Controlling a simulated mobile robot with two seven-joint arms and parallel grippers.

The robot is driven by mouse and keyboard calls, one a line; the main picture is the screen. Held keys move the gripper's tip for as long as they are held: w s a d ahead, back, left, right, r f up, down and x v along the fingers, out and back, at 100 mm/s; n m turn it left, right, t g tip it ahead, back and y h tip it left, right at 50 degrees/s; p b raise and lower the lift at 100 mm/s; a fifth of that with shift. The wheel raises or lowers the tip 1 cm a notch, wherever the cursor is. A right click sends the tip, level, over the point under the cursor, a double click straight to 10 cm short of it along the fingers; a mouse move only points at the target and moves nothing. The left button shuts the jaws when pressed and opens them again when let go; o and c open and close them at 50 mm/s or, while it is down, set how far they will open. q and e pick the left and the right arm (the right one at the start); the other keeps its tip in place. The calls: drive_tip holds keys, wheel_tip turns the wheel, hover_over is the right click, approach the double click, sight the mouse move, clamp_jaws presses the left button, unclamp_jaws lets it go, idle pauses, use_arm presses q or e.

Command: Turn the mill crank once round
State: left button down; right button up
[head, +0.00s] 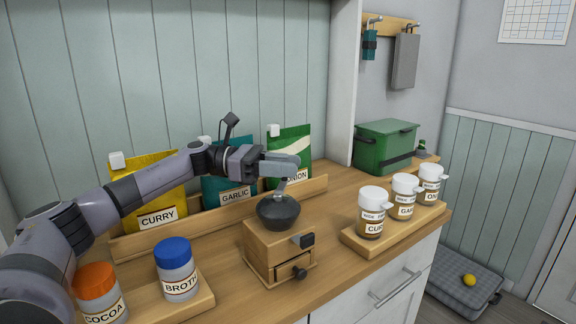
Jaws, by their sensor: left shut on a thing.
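The mill (278,245) is a wooden box with a dark domed top and a small drawer with a knob, standing on the wooden counter. Its thin metal crank (283,188) rises from the dome toward my left gripper. My left gripper (287,165) is above the mill, shut on the upper end of the crank. The fingers hide the crank's handle. My right gripper is not in view.
Curry, garlic and onion bags (150,205) stand behind in a wooden rack (140,240). Cocoa and broth jars (177,268) are front left. Three shaker jars (372,212) on a wooden tray (365,244) stand right, with a green box (384,146) beyond.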

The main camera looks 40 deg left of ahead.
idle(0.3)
use_arm(q)
drive_tip(key=c, duration=0.8)
unclamp_jaws()
drive_tip(key=shift+c, duration=0.2)
drive_tip(key=shift+r, duration=0.1)
wheel_tip(320, 180, up, 20)
drive_tip(key=p, duration=0.2)
drive_tip(key=shift+p, duration=0.35)
